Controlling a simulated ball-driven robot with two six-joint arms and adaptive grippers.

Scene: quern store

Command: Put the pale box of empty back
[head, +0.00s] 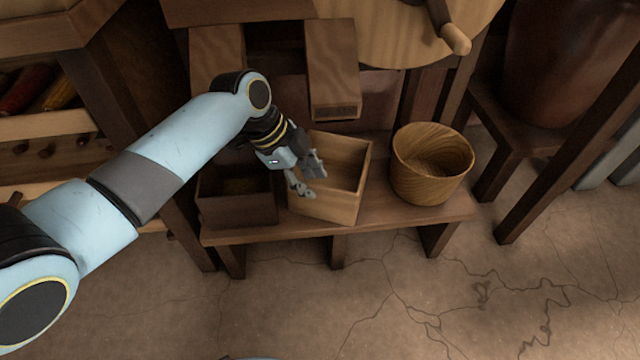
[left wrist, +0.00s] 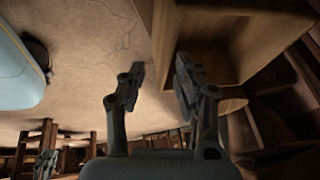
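The pale box (head: 350,205) is an open, light wooden box on the low dark bench, set askew. The inside that shows looks empty. My left gripper (head: 309,177) is at its left side, over the rim, with its fingers spread. In the left wrist view, the pale box (left wrist: 250,45) fills the upper right. There my left gripper (left wrist: 158,70) is open, with a box wall edge showing between its fingertips. One finger overlaps the box opening; I cannot tell whether either touches. A small grey jointed shape at the lower left may be my right gripper (left wrist: 45,163).
A dark box (head: 237,208) stands left of the pale box on the bench (head: 380,217). A round wooden tub (head: 430,165) stands to the right. A narrow wooden chute (head: 333,65) hangs behind and above. The floor in front is clear.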

